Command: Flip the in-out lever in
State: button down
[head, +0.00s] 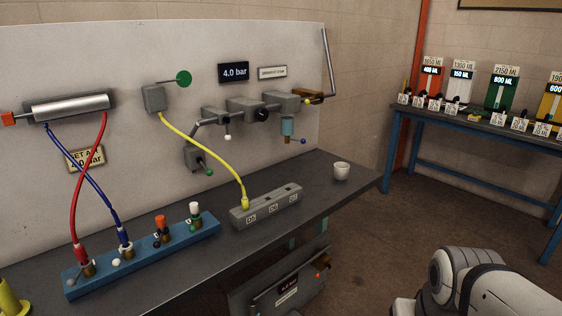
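No label in the head view reads in-out, so I cannot tell which lever is the in-out lever. On the white panel (270,40) a valve block (245,110) carries small levers. One has a white knob (227,137), one below it a green knob (208,172), and one at the right a dark blue knob (303,141). A long grey rod (329,62) slants up at the panel's right end. A grey box (153,98) has a green disc (184,78) on a stalk. My gripper is out of view; only a white arm part of mine shows at bottom right.
A dark bench (325,200) holds a blue manifold (145,255) with red and blue hoses, a grey socket block (268,206) with a yellow hose, and a white cup (341,171). A cabinet (285,290) is below. A blue-framed table (470,125) stands right; floor between is clear.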

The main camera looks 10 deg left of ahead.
aim_at(209, 172)
jog(key=i, duration=1.25)
jog(key=u, duration=0.7)
